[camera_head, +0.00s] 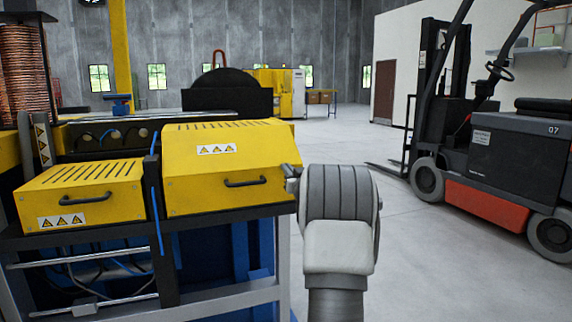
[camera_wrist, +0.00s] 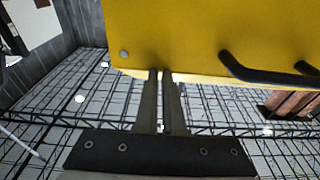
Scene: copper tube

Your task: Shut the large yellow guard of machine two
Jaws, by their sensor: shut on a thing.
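The large yellow guard (camera_head: 228,168) of the machine sits low over the dark frame, with a slotted top, a warning label and a black handle (camera_head: 246,182) on its front. I cannot tell whether a small gap is left under it. My gripper (camera_head: 291,178) is at the guard's right end, mostly hidden behind my grey wrist. In the wrist view, the two fingers of my gripper (camera_wrist: 160,73) are close together and meet the lower edge of the yellow guard (camera_wrist: 180,35). They are beside the black handle (camera_wrist: 262,72), not around it.
A smaller yellow guard (camera_head: 85,190) with its own handle lies down to the left. A dark post (camera_head: 160,235) with a blue hose stands between the guards. A forklift (camera_head: 490,150) is parked at the right. The floor between is clear.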

